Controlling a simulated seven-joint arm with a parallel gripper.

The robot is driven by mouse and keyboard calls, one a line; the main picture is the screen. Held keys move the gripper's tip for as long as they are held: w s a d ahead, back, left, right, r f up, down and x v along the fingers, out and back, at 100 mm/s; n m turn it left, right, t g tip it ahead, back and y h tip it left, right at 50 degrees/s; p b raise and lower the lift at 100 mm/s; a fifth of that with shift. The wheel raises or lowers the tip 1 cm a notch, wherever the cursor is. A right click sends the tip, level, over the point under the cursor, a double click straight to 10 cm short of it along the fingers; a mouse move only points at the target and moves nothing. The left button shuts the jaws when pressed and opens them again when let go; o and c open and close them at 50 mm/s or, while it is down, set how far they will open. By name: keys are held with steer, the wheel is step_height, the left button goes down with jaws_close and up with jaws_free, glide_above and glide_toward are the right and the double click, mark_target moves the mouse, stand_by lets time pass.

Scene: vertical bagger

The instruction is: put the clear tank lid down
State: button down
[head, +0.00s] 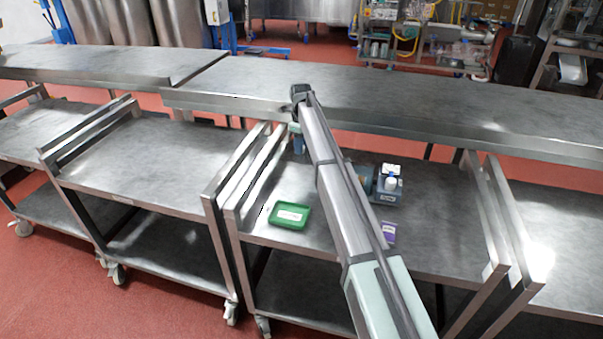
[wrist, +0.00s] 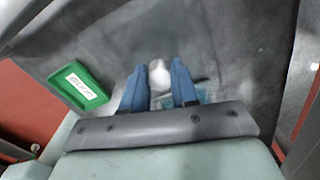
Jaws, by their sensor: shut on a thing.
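My gripper (wrist: 158,88) has two blue fingers shut on a pale, whitish part between them, which I take to be the knob of the clear tank lid (wrist: 204,96). A bluish, see-through patch of the lid shows by the right finger; the rest is hidden by the fingers and palm. In the head view my gripper (head: 298,142) shows small and blue below the arm's end, over the back left of the cart top. The lid cannot be made out there. Whether the lid touches the surface cannot be told.
A green tray (head: 289,216) with a white label lies on the cart (head: 450,210); it also shows in the wrist view (wrist: 80,87). Right of my arm are a blue-grey holder (head: 390,198) with a white bottle (head: 391,184) and a purple box (head: 388,232). Raised rails edge the cart.

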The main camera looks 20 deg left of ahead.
steer(key=shift+f, duration=4.8)
steer(key=c, duration=0.9)
jaws_free()
steer(key=shift+f, duration=0.15)
steer(key=shift+o, duration=0.2)
step_height(320, 180, up, 12)
steer(key=shift+r, duration=0.2)
